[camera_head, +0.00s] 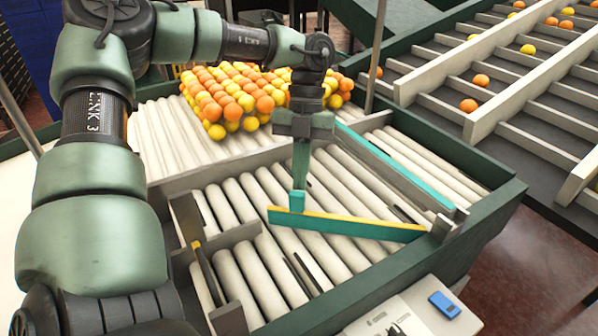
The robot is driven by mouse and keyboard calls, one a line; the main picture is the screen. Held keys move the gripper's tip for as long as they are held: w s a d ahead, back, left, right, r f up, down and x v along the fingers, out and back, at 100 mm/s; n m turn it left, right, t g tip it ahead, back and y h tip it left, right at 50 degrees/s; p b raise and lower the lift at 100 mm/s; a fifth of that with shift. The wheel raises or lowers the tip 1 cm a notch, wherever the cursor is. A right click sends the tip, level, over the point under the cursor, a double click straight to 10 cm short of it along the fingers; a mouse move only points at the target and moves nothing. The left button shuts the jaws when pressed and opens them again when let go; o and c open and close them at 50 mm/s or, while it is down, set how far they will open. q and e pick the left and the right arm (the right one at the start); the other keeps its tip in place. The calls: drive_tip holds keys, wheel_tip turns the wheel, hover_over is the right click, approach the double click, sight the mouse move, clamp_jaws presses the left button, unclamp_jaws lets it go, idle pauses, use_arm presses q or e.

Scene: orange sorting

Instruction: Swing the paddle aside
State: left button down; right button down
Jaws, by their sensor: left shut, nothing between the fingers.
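The paddle (350,228), a long teal bar with a yellow top edge, lies slantwise across the white rollers. Its right end is near the inner side of the green frame, and its left end points to the middle of the roller bed. My left gripper (298,202) points down, shut and empty, at the paddle's left end. Its tips overlap the paddle's upper edge in the picture; I cannot tell if they touch it. My right gripper is not in view.
A second teal bar (395,165) runs along a grey divider behind the paddle. Many oranges and yellow fruits (235,95) are piled on the rollers at the back. Grey barriers (205,255) stand at the left. A panel with a blue button (444,305) is in front.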

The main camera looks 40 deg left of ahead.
use_arm(q)
drive_tip(key=shift+s+d, duration=0.25)
drive_tip(key=shift+s, duration=0.2)
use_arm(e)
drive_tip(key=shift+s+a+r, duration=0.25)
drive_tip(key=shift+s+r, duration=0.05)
use_arm(q)
drive_tip(key=shift+s+d, duration=0.1)
drive_tip(key=shift+s, duration=0.05)
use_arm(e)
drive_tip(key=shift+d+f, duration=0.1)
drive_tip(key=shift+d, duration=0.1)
